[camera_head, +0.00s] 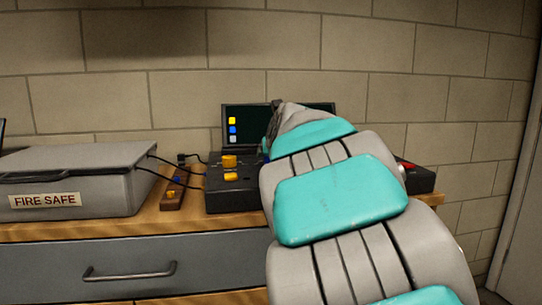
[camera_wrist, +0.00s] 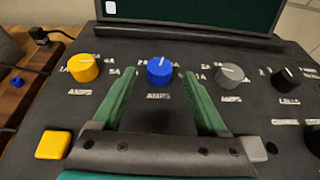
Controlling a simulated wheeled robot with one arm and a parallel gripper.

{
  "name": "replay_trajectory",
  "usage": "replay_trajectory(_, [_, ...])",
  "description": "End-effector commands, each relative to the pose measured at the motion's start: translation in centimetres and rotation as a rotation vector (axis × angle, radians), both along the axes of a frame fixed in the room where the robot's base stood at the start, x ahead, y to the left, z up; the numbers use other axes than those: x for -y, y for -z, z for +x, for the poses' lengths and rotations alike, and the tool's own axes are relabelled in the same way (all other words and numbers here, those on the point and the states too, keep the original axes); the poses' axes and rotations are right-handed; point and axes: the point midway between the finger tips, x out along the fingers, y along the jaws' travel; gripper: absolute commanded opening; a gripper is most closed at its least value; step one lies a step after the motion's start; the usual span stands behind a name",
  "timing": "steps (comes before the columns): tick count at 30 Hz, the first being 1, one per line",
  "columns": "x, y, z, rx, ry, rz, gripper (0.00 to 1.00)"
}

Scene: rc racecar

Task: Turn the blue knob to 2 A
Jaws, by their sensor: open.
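The blue knob (camera_wrist: 159,71) stands on a dark control panel, with a white pointer mark on its top and an AMPS label below it. The pointer aims roughly up, slightly right; the scale labels around it are partly hidden or too blurred to read fully. My gripper (camera_wrist: 160,76) is open, its two green fingertips at the left and right of the knob with a gap on each side. I cannot tell how far the tips reach down beside it. In the head view my arm hides the blue knob and my gripper.
A yellow knob (camera_wrist: 83,67) stands left of the blue one, and a grey knob (camera_wrist: 229,74) and black knob (camera_wrist: 286,78) stand right. A yellow button (camera_wrist: 53,145) is at lower left. A screen (camera_wrist: 200,14) rises behind. A fire safe (camera_head: 75,178) sits left on the bench.

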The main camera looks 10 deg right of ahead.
Motion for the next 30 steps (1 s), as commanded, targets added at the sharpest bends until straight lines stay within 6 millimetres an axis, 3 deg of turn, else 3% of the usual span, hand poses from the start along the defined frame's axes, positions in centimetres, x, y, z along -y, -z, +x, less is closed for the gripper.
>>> replay_trajectory(10, [0.1, 1.9, 4.2, -0.003, -0.001, 0.001, 0.76])
replay_trajectory(21, [0.2, 2.0, 4.8, 0.000, -0.001, 0.001, 0.75])
replay_trajectory(30, [0.1, 2.0, 4.8, 0.000, -0.001, 0.001, 0.41])
